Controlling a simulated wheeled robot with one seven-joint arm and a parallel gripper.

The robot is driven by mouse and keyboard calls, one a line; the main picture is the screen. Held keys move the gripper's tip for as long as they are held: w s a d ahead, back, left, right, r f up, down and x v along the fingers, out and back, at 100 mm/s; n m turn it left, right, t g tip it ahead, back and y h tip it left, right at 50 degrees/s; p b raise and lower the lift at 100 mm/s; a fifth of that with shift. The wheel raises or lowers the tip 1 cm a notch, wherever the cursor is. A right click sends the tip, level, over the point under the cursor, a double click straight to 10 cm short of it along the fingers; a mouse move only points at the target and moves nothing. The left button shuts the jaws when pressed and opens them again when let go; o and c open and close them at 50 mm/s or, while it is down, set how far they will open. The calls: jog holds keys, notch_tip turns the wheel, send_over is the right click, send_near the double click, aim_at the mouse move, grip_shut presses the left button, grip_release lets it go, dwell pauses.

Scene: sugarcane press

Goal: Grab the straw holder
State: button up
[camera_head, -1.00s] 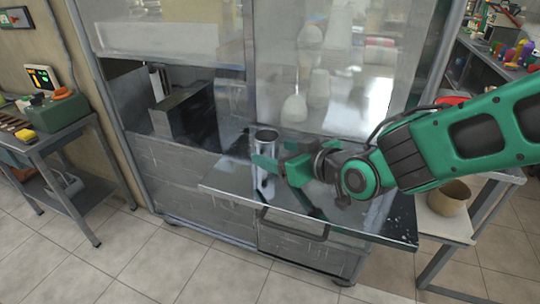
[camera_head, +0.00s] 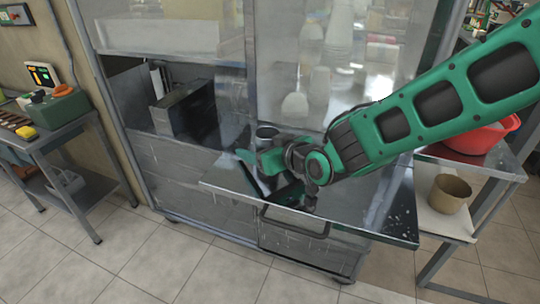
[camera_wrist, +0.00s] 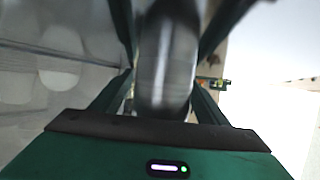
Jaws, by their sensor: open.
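The straw holder is a shiny metal cylinder (camera_head: 267,132) standing on the steel shelf (camera_head: 225,182) of the press cabinet. In the head view only its rim and upper part show; my gripper (camera_head: 257,166) hides the rest. In the wrist view the cylinder (camera_wrist: 165,65) is between my two green fingers, close to the palm. My gripper is open, with a finger on each side of it. I cannot tell whether either finger touches it. No straws can be made out.
The glass-fronted cabinet (camera_head: 340,60) rises behind the shelf. A side table at the right holds a red basin (camera_head: 482,138) and a beige pot (camera_head: 450,193). A table with a green device (camera_head: 55,108) stands at the left. The floor in front is clear.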

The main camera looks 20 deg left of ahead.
jog(key=c, duration=1.4)
jog(key=shift+r, duration=0.2)
